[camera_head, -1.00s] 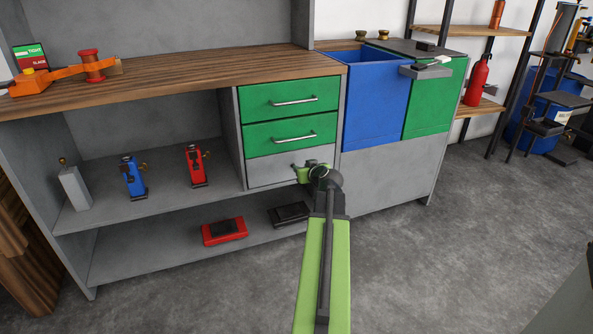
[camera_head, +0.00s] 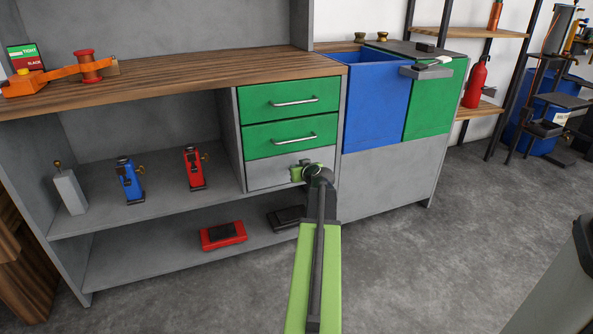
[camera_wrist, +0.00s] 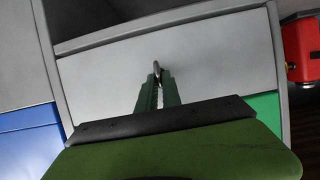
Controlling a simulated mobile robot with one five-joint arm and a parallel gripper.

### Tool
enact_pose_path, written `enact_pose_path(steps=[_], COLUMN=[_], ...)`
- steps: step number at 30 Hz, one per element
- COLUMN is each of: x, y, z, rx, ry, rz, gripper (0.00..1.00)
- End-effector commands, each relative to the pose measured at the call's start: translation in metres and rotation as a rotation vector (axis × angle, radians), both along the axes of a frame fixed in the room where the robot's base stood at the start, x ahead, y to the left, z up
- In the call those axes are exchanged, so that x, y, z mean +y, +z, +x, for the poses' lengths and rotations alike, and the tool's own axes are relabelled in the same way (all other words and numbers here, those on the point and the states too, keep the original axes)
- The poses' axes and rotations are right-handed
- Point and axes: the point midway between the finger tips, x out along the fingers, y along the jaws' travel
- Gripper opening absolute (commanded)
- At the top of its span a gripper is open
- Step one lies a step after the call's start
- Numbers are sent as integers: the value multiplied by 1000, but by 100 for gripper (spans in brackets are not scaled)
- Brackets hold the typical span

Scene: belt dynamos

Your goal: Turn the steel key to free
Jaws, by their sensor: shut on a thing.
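A small dark metal piece (camera_wrist: 158,68), which looks like the steel key, stands out from the plain grey drawer front (camera_wrist: 215,50) in the wrist view. Its visible part is narrow and curved. My gripper (camera_wrist: 157,85) is shut on it, with green fingers on either side covering most of it. In the head view my gripper (camera_head: 298,172) is at the grey drawer front (camera_head: 265,173), below two green drawers, and the key cannot be made out. How far the key is turned cannot be told.
Blue (camera_head: 130,181) and red (camera_head: 194,168) devices and a grey block (camera_head: 70,190) stand on the shelf to the left. A red box (camera_head: 222,235) and a black box (camera_head: 287,217) lie below. A blue bin (camera_head: 375,105) is at the right. The floor ahead is clear.

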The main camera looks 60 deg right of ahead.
Motion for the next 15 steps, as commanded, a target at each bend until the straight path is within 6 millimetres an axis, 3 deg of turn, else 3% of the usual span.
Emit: enact_pose_path(steps=[4,15], x=[8,-2], y=[-1,-2], z=[-6,-1], rx=[1,-50], ry=[-3,2], rz=[3,68], gripper=[0,0])
